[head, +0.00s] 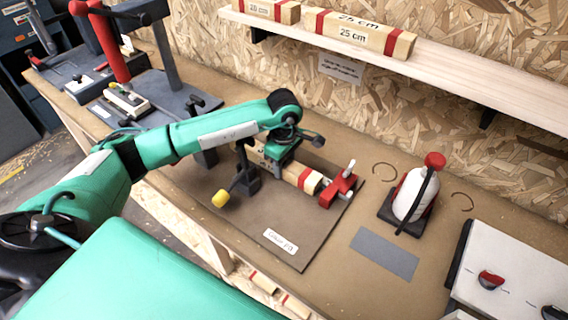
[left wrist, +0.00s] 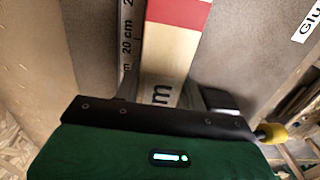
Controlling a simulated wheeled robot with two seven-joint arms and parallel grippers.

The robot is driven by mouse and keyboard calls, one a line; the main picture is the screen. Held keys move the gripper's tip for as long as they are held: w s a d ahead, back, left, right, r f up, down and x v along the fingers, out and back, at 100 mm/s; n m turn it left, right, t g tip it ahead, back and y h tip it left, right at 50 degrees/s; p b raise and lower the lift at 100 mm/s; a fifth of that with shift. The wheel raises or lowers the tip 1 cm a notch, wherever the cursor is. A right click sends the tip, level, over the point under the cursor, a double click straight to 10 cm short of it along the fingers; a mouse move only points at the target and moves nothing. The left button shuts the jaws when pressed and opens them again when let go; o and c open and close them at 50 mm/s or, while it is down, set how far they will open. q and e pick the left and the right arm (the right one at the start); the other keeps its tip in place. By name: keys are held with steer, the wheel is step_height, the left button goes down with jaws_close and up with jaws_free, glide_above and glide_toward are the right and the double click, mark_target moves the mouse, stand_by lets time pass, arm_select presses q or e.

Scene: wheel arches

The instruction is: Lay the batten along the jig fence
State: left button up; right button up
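The batten (head: 303,178), pale wood with a red band near its end, lies over the dark jig board (head: 262,220). My left gripper (head: 275,168) reaches down over it, and the arm hides its far part. In the left wrist view the batten (left wrist: 168,55) runs between the fingers of my left gripper (left wrist: 161,95), which look flush against both its sides. The jig fence, marked as a ruler (left wrist: 126,42), runs along the batten's left side there, close to it. I cannot tell whether they touch. My right gripper is not in view.
A red clamp (head: 338,189) stands by the batten's right end. A yellow-knobbed clamp (head: 221,198) stands at the board's front left. A white bottle with red cap (head: 413,195) stands farther right. Labelled battens (head: 360,35) lie on the shelf above. A grey pad (head: 385,254) is bare.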

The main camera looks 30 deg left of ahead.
arm_select(q)
steer(key=o, duration=0.3)
steer(key=shift+o, duration=0.7)
steer(key=shift+r, duration=0.1)
steer(key=shift+r+p, duration=0.9)
steer(key=shift+p, duration=0.1)
steer(key=shift+w+r+b, duration=0.1)
steer(key=shift+r+b, duration=0.7)
steer(key=shift+b, duration=0.1)
step_height(320, 180, up, 10)
steer(key=b, duration=0.2)
steer(key=shift+f, duration=0.1)
